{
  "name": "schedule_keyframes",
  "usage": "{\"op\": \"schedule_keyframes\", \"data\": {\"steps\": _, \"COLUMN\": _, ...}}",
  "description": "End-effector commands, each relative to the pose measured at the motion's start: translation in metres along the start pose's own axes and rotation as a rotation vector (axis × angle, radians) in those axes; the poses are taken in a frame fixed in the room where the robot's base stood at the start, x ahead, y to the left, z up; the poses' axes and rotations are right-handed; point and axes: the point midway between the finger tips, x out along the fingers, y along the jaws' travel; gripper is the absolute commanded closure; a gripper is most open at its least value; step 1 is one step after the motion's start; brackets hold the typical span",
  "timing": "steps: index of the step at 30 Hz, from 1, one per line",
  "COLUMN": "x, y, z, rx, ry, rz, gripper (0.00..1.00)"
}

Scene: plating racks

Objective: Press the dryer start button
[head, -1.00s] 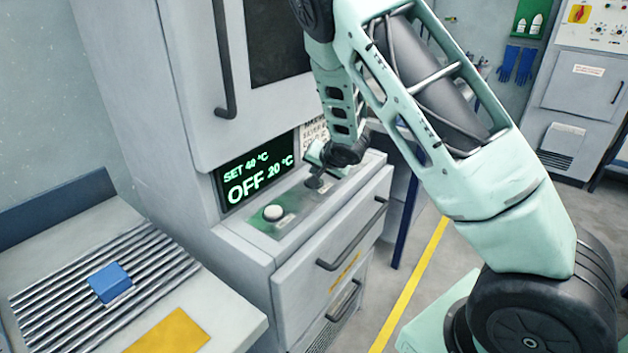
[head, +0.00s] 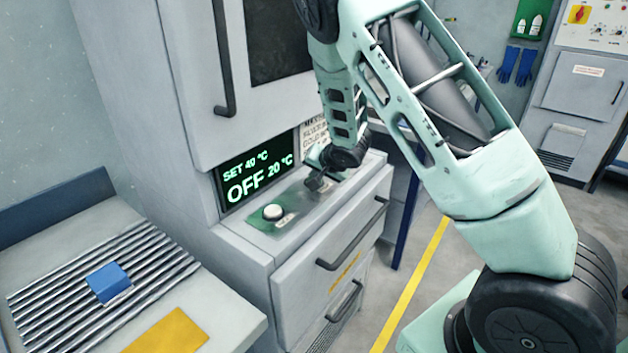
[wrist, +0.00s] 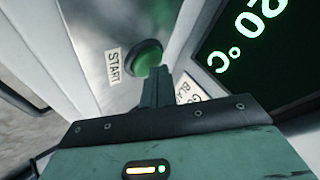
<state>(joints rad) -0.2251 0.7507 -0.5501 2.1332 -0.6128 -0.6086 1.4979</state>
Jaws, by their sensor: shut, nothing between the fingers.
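The green start button (wrist: 147,54), round and domed, stands on the dryer's pale sloped panel beside a START label (wrist: 113,67) in the wrist view. My gripper (wrist: 156,76) is shut and empty. Its fingertips overlap the button's lower edge in that view; I cannot tell whether they touch it. In the head view, my gripper (head: 317,184) is low over the right part of the panel (head: 310,214) and hides the green button. The dryer display (head: 256,174) reads SET 40 °C, OFF, 20 °C.
A white round button (head: 273,212) with a small label sits on the panel left of my gripper. A printed notice (head: 314,134) is beside the display. A drawer handle (head: 352,236) juts out below. A blue block (head: 107,281) lies on a ribbed rack at left.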

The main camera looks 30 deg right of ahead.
Motion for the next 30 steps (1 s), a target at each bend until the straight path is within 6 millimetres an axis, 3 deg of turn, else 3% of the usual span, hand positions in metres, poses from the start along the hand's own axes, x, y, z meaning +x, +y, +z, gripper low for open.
{"op": "schedule_keyframes", "data": {"steps": 22, "x": 0.0041, "y": 0.0031, "z": 0.0034, "rx": 0.0, "ry": -0.001, "rz": 0.001, "gripper": 1.0}}
{"op": "schedule_keyframes", "data": {"steps": 30, "x": -0.0034, "y": -0.0023, "z": -0.0022, "rx": 0.0, "ry": -0.001, "rz": 0.0, "gripper": 1.0}}
